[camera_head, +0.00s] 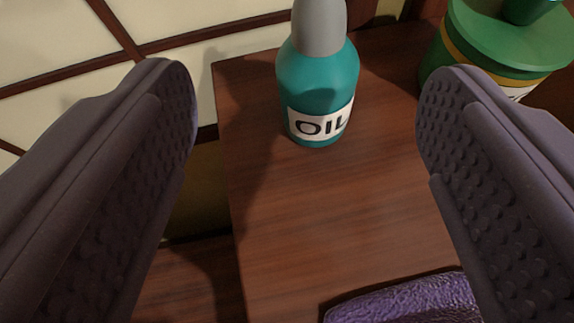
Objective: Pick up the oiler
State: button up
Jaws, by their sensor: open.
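The oiler (317,84) is a teal bottle with a grey conical top and a white label reading "OIL". It stands upright on a brown wooden surface (330,210), near its left edge. The tip of its top is cut off by the upper frame edge. My gripper (306,105) is open, with one dark, studded finger at the left and one at the right of the view. The oiler appears between the fingertips, beyond them, with clear room on both sides. Nothing is held.
A green tub (495,50) with a yellow band stands at the upper right, behind the right fingertip. A purple, rough-surfaced object (405,303) lies at the bottom. The surface between it and the oiler is bare. A cream panel with dark wooden strips (185,28) is behind.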

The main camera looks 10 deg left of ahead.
aim_at(317, 89)
jog(key=shift+s+f+t, duration=0.2)
jog(key=shift+f+t, duration=0.1)
jog(key=shift+f, duration=0.9)
jog(key=b+x, duration=0.1)
jog(key=x, duration=0.1)
jog(key=b+x, duration=0.1)
jog(key=x, duration=0.1)
jog(key=b+x, duration=0.1)
jog(key=x, duration=0.1)
jog(key=shift+d+f, duration=0.25)
jog(key=shift+w, duration=0.4)
jog(key=c, duration=0.8)
